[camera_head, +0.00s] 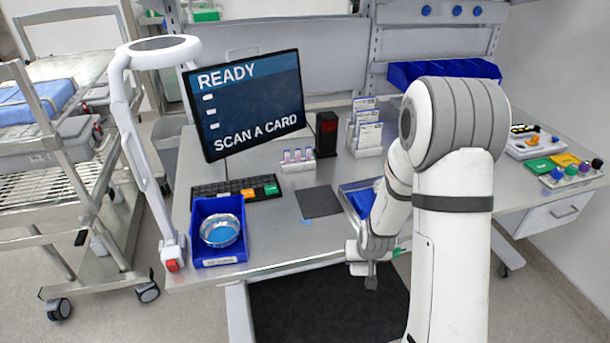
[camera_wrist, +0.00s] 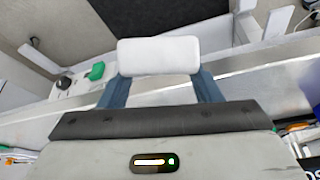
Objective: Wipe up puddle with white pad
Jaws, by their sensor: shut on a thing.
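My gripper (camera_head: 370,272) is at the front edge of the workbench, low and right of centre in the head view. In the wrist view its two blue-grey fingers (camera_wrist: 160,82) are shut on the white pad (camera_wrist: 158,55), a rounded block held across the fingertips. In the head view the pad is small and hard to tell from the white arm. A small light-blue puddle (camera_head: 305,221) appears to lie on the bench top in front of the dark grey mat, left of my gripper. The pad is apart from it.
A blue bin (camera_head: 218,257) with a metal bowl (camera_head: 220,231) stands left on the bench (camera_head: 275,248). A dark mat (camera_head: 318,201), keyboard (camera_head: 237,188) and monitor (camera_head: 245,105) are behind. A blue tray (camera_head: 358,201) is partly hidden by my arm. Bare bench lies between bin and gripper.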

